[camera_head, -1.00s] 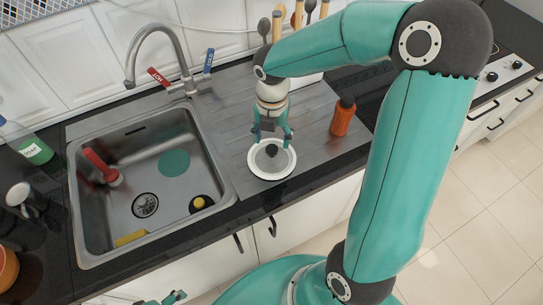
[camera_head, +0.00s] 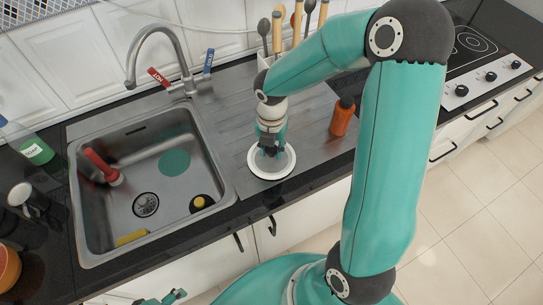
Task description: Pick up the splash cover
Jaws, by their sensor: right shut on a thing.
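The splash cover (camera_head: 274,175), a round disc with a white rim, a greyish middle and a dark knob, lies flat on the steel drainboard right of the sink. My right gripper (camera_head: 270,151) points down over its middle and is shut on its knob, which the fingers mostly hide. The cover appears to rest on the drainboard. Only a small part of my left gripper (camera_head: 174,297) shows at the bottom edge, and its jaws cannot be made out.
The sink (camera_head: 150,170) left of the cover holds a red-handled plunger (camera_head: 100,163) and other small items. An orange bottle (camera_head: 342,117) stands right of the cover. Upright utensils (camera_head: 295,30) stand behind. The tap (camera_head: 160,40) rises behind the sink. The counter's front edge is close.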

